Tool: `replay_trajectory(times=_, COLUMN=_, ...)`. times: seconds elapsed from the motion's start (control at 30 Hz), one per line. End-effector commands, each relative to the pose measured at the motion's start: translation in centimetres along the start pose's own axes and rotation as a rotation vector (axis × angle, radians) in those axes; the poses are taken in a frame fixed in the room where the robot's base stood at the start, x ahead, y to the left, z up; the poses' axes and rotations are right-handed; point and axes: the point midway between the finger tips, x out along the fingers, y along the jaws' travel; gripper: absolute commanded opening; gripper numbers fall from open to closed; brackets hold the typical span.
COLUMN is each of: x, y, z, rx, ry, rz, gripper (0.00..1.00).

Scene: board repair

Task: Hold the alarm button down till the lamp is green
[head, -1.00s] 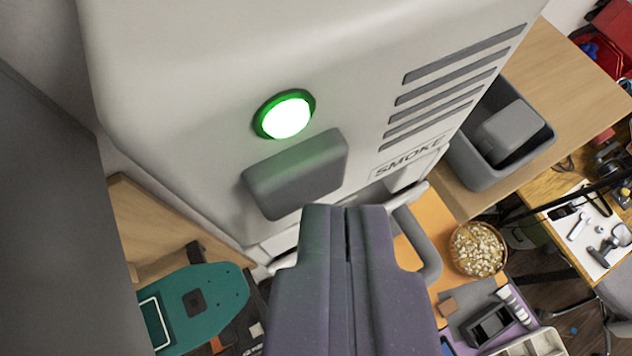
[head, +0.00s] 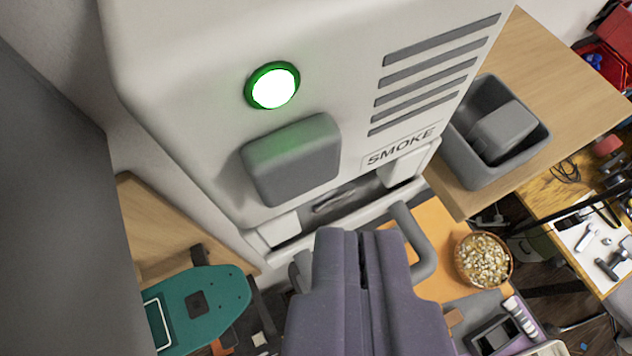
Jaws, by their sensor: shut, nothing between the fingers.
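The alarm is a large white box marked SMOKE, filling the upper middle of the head view. Its round lamp (head: 272,87) glows white in the middle with a green rim. The alarm button (head: 291,160) is a grey rounded block just below the lamp, with a faint green tint on its upper edge. My gripper (head: 362,236) is shut and empty. Its purple-grey fingers are below and to the right of the button, with a visible gap between them and it.
Vent slots (head: 436,75) run down the alarm's right side. A grey bin (head: 455,165) stands on a wooden shelf at right. A bowl of pale pieces (head: 484,260) is lower right. A teal board (head: 222,288) lies lower left. A grey panel fills the left edge.

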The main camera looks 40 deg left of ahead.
Motion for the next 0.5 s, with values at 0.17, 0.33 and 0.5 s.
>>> replay_trajectory(times=0.17, x=-0.04, y=-0.01, z=-0.05, rx=0.000, ry=0.000, rz=0.000, gripper=0.00)
replay_trajectory(times=0.33, x=-0.07, y=0.13, z=0.20, rx=0.000, ry=0.001, rz=0.000, gripper=0.00)
replay_trajectory(times=0.5, x=-0.52, y=0.68, z=0.83, rx=0.002, ry=0.002, rz=0.001, gripper=0.00)
